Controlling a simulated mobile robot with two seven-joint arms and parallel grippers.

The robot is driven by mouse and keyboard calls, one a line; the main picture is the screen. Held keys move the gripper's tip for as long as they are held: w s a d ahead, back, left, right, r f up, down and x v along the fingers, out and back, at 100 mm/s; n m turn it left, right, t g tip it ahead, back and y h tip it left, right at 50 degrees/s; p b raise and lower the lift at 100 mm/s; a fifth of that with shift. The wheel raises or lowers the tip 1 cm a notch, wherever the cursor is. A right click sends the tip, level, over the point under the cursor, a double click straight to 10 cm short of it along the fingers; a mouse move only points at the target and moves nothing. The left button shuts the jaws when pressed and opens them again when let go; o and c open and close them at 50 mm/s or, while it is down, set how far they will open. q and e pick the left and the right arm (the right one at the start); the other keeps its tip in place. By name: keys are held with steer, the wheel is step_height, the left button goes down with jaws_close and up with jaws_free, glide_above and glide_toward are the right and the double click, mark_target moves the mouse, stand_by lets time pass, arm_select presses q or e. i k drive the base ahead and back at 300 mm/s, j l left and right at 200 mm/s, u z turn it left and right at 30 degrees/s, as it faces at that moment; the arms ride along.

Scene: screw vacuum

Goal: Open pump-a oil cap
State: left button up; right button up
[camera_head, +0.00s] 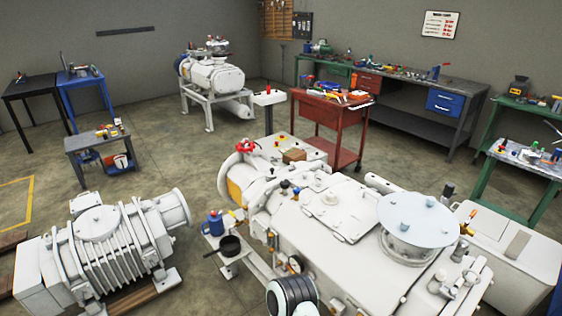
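A large white vacuum pump (334,210) fills the lower middle and right, close to me. It has a flat hatch plate and a round grey-topped dome (416,213) on top. Small dark and blue knob-like fittings (296,192) stand on its left part, and a red handwheel (246,146) is behind them. Another fitting (463,250) stands by the dome. I cannot tell which of these is the pump-a oil cap. No label is readable. Neither gripper is in view.
A second finned white machine (105,245) rests on wooden beams at lower left. A small side shelf holds a blue can (215,224) and a dark pan (230,245). A red tool cart (330,115) and workbenches stand behind. Open floor lies between the machines.

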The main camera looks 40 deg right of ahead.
mark_target(272, 173)
steer(key=i+z, duration=0.2)
steer(key=i, duration=0.3)
steer(key=i+z, duration=0.15)
steer(key=i, duration=0.4)
steer(key=i+j+z, duration=0.2)
steer(key=i, duration=0.3)
